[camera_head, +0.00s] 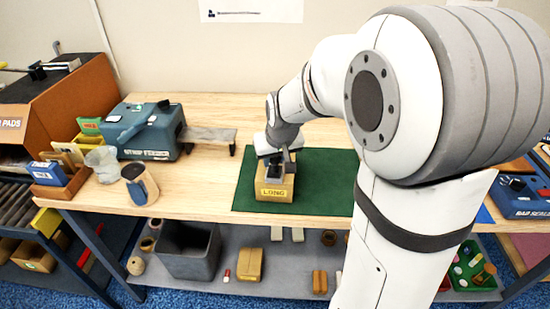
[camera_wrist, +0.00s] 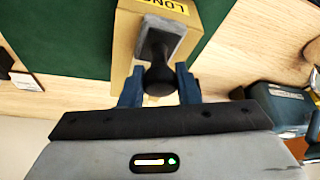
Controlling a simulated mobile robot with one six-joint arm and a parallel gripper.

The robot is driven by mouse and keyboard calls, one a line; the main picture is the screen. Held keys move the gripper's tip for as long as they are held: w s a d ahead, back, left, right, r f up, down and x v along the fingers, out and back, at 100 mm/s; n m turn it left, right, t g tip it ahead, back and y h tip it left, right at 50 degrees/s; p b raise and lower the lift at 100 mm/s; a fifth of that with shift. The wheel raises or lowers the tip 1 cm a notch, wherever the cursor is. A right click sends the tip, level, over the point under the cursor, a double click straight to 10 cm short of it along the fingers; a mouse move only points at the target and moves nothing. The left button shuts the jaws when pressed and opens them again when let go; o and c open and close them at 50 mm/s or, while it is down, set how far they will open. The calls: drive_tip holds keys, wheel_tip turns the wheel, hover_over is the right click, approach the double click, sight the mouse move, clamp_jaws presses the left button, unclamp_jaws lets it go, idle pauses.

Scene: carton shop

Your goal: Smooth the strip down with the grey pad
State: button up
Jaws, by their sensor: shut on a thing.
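A tan carton (camera_head: 274,190) with a yellow LONG label stands on the green mat (camera_head: 325,185). It also shows in the wrist view (camera_wrist: 125,45). My gripper (camera_wrist: 160,88) is shut on the dark knob of the grey pad (camera_wrist: 163,35). The pad lies over the carton's top in the wrist view; I cannot tell whether it presses on it. In the head view my gripper (camera_head: 277,160) is just above the carton. I cannot make out the strip; the pad and gripper hide part of the carton's top.
A teal strip machine (camera_head: 150,135) stands at the bench's left, with a grey stand (camera_head: 210,135) beside it. A cup-like holder (camera_head: 139,185) and small bins are at the left front. A blue device (camera_head: 522,197) is at the far right. Bare wood lies left of the mat.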

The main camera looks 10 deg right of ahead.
drive_tip(key=shift+f, duration=0.1)
idle(0.3)
drive_tip(key=shift+w+d, duration=0.2)
drive_tip(key=shift+w, duration=0.35)
drive_tip(key=shift+w+d, duration=0.2)
drive_tip(key=shift+w, duration=0.35)
drive_tip(key=shift+w, duration=0.15)
drive_tip(key=shift+w+d, duration=0.2)
drive_tip(key=shift+w, duration=0.25)
drive_tip(key=shift+w+d, duration=0.2)
drive_tip(key=shift+w, duration=0.25)
drive_tip(key=shift+w, duration=0.1)
drive_tip(key=shift+w+d, duration=0.2)
drive_tip(key=shift+w, duration=0.35)
drive_tip(key=shift+w+d, duration=0.2)
drive_tip(key=shift+w, duration=0.3)
drive_tip(key=shift+w, duration=0.15)
drive_tip(key=shift+w+d+p, duration=0.15)
drive_tip(key=shift+w+d, duration=0.05)
drive_tip(key=shift+w, duration=0.25)
drive_tip(key=shift+w+d+p, duration=0.15)
drive_tip(key=shift+w+d, duration=0.05)
drive_tip(key=shift+w, duration=0.25)
